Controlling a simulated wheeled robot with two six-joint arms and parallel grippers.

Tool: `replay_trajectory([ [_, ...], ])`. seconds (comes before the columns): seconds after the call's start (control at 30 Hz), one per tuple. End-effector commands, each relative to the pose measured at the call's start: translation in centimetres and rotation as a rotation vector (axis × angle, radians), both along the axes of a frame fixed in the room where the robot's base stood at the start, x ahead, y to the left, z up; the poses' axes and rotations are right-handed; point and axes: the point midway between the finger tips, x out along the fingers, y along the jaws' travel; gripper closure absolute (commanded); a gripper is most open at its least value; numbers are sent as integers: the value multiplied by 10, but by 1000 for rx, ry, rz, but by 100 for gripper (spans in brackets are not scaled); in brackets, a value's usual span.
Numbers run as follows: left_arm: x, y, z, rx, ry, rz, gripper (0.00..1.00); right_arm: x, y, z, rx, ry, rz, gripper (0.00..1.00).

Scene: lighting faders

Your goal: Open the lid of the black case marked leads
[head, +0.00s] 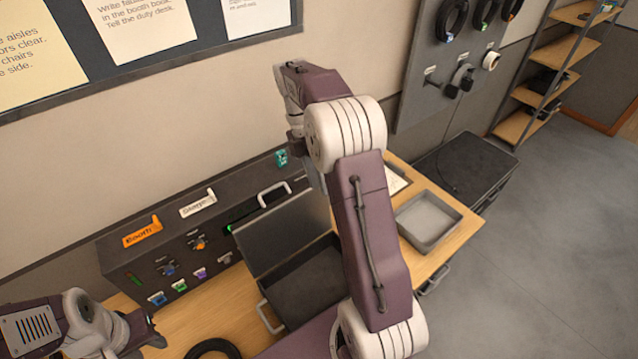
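A black case (277,285) stands on the wooden desk. Its lid (284,234) is up, tilted back toward the console, and the dark inside shows. A pale handle (274,192) shows at the lid's upper edge, and another (268,316) at the case's left side. I cannot see a leads marking. My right arm crosses in front of the case and hides its right part. My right gripper (297,146) is mostly hidden behind that arm, above the lid; its fingers cannot be made out. My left gripper (158,331) looks open and empty, low at the left, apart from the case.
A dark console (130,256) with faders and tags marked Booth and Stage stands behind the case. A grey tray (428,221) sits on the desk to the right. A black cable coil (213,348) lies at the front. A dark trunk (467,164) stands beyond the desk.

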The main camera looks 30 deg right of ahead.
Motion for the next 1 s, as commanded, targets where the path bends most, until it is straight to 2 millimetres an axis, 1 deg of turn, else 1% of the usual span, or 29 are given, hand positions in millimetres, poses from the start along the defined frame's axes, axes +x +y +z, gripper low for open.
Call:
replay_trajectory([
  [0.17, 0, 0, 1, 0, 0, 0, 65, 0, 0, 0, 0, 0, 0, 67],
  [0.2, 0, 0, 1, 0, 0, 0, 65, 0, 0, 0, -1, 0, -3, 79],
  [0.27, 0, 0, 1, 0, 0, 0, 65, 1, 0, 0, -16, -3, -38, 95],
  [0.3, 0, 0, 0, 0, 0, 0, 65, 3, -1, -1, -39, -17, -95, 100],
  [0.33, 0, 0, 0, 0, 0, 0, 65, 8, -1, -2, -65, -38, -160, 100],
  [0.37, 0, 0, 0, 0, 0, 0, 65, 14, -2, -5, -94, -67, -245, 100],
  [0.43, 0, 0, 0, 0, 0, 0, 65, 36, -2, -10, -161, -165, -499, 100],
  [0.47, 0, 0, 0, 0, 0, 0, 65, 48, -2, -12, -180, -214, -624, 100],
  [0.5, 0, 0, -2, 0, 0, 0, 65, 64, 0, -15, -198, -280, -790, 100],
  [0.57, 0, 0, -6, 0, 0, 0, 65, 90, 5, -18, -198, -368, -1032, 100],
  [0.6, 0, 0, -9, 0, 0, 0, 65, 107, 10, -19, -182, -418, -1180, 100],
  [0.7, 0, 0, -17, 0, 0, 0, 65, 144, 24, -19, -108, -506, -1488, 100],
  [0.77, 0, 0, -23, 0, 0, 0, 65, 162, 36, -18, -48, -539, -1614, 100],
  [0.8, 0, 0, -32, 0, 0, 0, 65, 175, 48, -20, 1, -559, -1659, 100],
  [0.83, 0, 0, -37, 0, 0, 0, 65, 178, 59, -23, 21, -564, -1642, 100],
  [0.9, 0, 0, -38, 0, 0, 0, 65, 178, 69, -22, 25, -563, -1619, 100],
  [1.0, 0, 0, -35, 0, 0, 0, 65, 178, 70, -20, 23, -561, -1614, 100],
])
